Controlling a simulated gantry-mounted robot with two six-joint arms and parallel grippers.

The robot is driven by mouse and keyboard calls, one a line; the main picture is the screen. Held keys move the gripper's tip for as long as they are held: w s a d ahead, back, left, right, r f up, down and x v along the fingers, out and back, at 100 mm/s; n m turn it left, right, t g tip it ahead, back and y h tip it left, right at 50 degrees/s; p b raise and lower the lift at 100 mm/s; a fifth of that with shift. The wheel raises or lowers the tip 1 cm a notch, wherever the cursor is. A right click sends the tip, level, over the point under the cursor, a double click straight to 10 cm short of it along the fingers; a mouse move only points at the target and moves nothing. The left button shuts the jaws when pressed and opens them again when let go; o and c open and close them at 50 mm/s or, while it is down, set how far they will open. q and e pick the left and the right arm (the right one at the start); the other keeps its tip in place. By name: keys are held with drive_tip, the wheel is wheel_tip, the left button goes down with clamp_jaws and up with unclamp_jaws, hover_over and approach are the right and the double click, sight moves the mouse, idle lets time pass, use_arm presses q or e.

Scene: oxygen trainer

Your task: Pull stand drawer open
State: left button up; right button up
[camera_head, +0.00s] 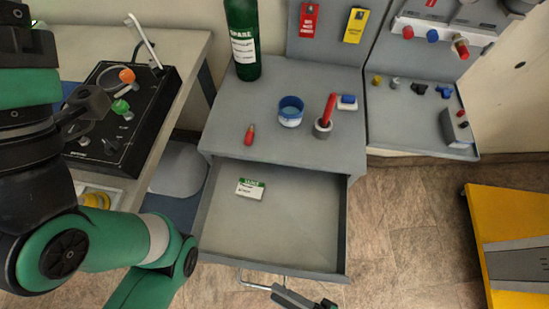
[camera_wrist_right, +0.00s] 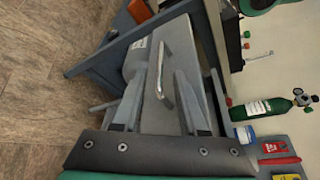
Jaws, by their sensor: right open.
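The stand drawer (camera_head: 315,215) is pulled out from the grey stand, and its open interior shows in the head view. Its metal handle (camera_head: 252,284) shows at the bottom below the drawer front, partly hidden. In the right wrist view the silver bar handle (camera_wrist_right: 163,82) lies between the two fingers of my right gripper (camera_wrist_right: 159,76). Those fingers are open and apart from the bar on both sides. In the head view my right gripper (camera_head: 300,298) is at the bottom edge, mostly cut off. My left gripper (camera_head: 92,101) is over the black control panel, its jaws unclear.
A green-labelled card (camera_head: 251,188) lies in the drawer. On the stand top are a green cylinder (camera_head: 243,40), a blue-rimmed cup (camera_head: 290,111), a small red item (camera_head: 249,135) and a holder with a red stick (camera_head: 325,122). A yellow cart (camera_head: 500,220) stands at right; floor between is clear.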

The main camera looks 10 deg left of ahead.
drive_tip(key=p+v, duration=0.1)
drive_tip(key=v, duration=0.6)
drive_tip(key=shift+r+p, duration=0.1)
drive_tip(key=shift+p, duration=0.2)
